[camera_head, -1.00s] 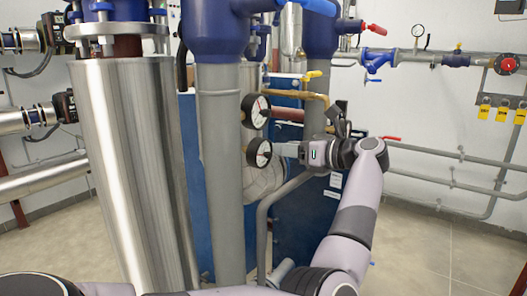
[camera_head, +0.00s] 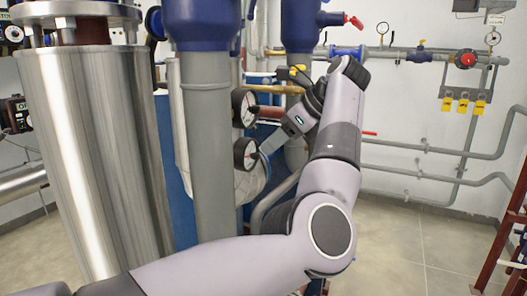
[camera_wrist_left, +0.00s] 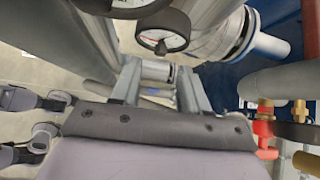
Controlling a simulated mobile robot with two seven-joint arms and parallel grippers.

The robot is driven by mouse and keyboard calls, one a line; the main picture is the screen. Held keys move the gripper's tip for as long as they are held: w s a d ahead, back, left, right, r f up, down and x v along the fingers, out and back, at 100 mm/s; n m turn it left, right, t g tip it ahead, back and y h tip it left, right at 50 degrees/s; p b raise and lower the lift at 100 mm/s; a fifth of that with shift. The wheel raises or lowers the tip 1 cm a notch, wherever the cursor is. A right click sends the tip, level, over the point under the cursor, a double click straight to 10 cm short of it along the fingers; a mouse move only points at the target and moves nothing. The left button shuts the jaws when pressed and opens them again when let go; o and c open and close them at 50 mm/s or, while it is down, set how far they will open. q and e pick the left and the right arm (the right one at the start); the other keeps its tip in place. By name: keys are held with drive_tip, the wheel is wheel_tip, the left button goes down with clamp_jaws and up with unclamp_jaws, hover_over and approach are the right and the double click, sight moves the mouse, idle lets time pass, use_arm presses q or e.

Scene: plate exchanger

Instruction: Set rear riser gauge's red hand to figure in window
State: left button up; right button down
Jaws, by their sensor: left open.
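Two round white-faced gauges with dark rims sit one above the other beside the grey riser pipe (camera_head: 207,150): an upper gauge (camera_head: 244,107) and a lower gauge (camera_head: 245,154). Red shows on their dials, but the hands and figures are too small to read. I cannot tell which is the rear riser gauge, and I make out no window figure. My left gripper (camera_head: 268,144) points down-left close to the lower gauge; contact is unclear. In the left wrist view its open fingers (camera_wrist_left: 158,72) hold nothing, with a gauge (camera_wrist_left: 162,32) beyond them. My right gripper is not visible.
A large shiny metal cylinder (camera_head: 92,150) stands at the left. A yellow-handled valve (camera_head: 298,73) is above my wrist. Wall pipes with a red round device (camera_head: 465,59) and yellow tags (camera_head: 463,105) are at the right. Floor (camera_head: 400,240) is open at the lower right.

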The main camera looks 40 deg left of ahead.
sight(259, 155)
use_arm(q)
drive_tip(key=shift+x, duration=2.15)
clamp_jaws()
drive_tip(key=m+g+p, duration=0.1)
drive_tip(key=p, duration=0.4)
drive_tip(key=w+g+p, duration=0.1)
drive_tip(key=g+p, duration=0.1)
drive_tip(key=p, duration=0.3)
drive_tip(key=shift+a+m+h, duration=0.1)
drive_tip(key=shift+m+h, duration=0.2)
drive_tip(key=shift+m, duration=0.1)
unclamp_jaws()
